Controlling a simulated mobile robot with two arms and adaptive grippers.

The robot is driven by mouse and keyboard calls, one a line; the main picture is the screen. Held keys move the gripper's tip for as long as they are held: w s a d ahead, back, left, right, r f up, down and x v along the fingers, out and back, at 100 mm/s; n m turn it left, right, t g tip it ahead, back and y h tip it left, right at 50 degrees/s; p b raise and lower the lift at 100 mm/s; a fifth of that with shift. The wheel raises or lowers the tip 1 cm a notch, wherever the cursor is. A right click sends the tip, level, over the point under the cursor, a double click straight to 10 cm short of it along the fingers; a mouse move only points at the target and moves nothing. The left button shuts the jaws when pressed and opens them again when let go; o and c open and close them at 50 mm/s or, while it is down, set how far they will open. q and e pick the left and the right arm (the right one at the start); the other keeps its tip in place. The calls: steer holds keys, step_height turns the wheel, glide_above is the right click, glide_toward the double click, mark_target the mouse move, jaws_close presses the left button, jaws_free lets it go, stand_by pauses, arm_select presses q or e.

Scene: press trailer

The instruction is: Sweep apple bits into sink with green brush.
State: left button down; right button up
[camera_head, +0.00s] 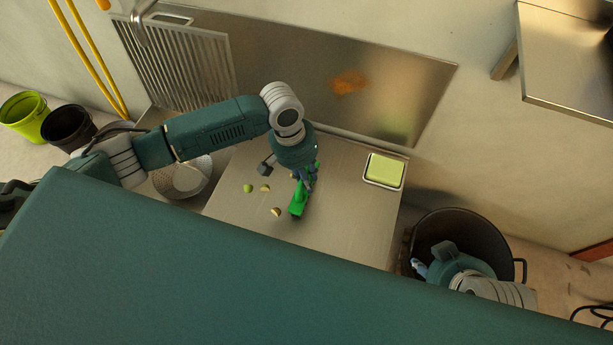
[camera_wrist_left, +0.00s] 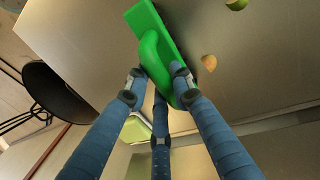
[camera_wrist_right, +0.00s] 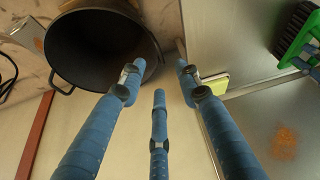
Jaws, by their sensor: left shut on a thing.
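The green brush (camera_head: 297,203) is over the steel counter (camera_head: 340,190). My left gripper (camera_head: 304,174) is shut on its handle, also seen in the left wrist view (camera_wrist_left: 155,55). The right wrist view shows the brush's dark bristles (camera_wrist_right: 293,28). Several apple bits lie left of the brush: a green one (camera_head: 248,188), a pale one beside it (camera_head: 265,188) and one nearer the brush (camera_head: 276,212). The sink (camera_head: 182,178) is left of the counter, partly hidden by my left arm. My right gripper (camera_wrist_right: 159,80) is open and empty near the dark pot (camera_wrist_right: 98,45).
A yellow-green sponge in a small tray (camera_head: 383,170) sits at the counter's right. The pot (camera_head: 470,232) stands beyond its right edge. A steel backsplash (camera_head: 400,95) with an orange stain (camera_head: 349,82) rises behind. Green (camera_head: 25,115) and black buckets (camera_head: 68,127) stand far left.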

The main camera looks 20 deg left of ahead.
arm_select(q)
steer(key=shift+f, duration=0.1)
arm_select(e)
steer(key=shift+s+d+f+g, duration=0.15)
steer(key=shift+s+g, duration=0.15)
steer(key=shift+s, duration=0.4)
